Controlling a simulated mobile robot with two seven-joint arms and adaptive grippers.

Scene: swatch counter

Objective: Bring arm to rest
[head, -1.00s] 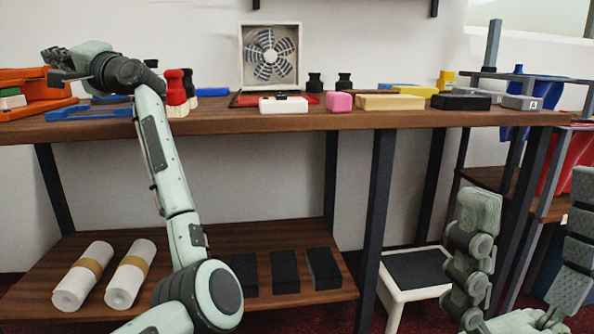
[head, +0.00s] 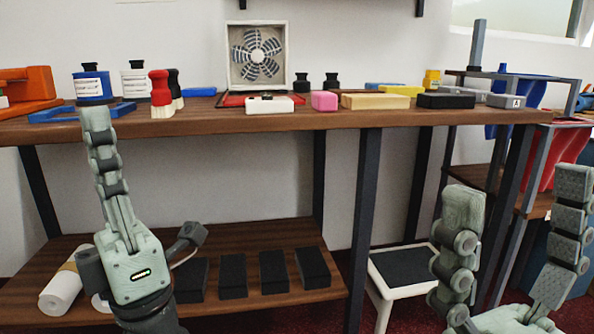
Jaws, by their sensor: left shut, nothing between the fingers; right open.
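My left gripper (head: 97,114) is shut and empty in the head view. It points upward in front of the counter's left part, its fingertips overlapping the view of the counter's front edge and just below a blue bottle (head: 90,87). I cannot tell whether it touches the counter. My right gripper (head: 518,188) stands at the lower right with its two fingers wide apart and nothing between them. It is in front of the space to the right of the counter's front leg.
The wooden counter (head: 270,120) holds a white bottle (head: 135,82), a red-and-white brush (head: 161,95), a fan (head: 258,56) and several coloured blocks. The lower shelf (head: 270,305) carries white rolls and dark blocks. A small white-framed stool (head: 405,270) stands at centre right.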

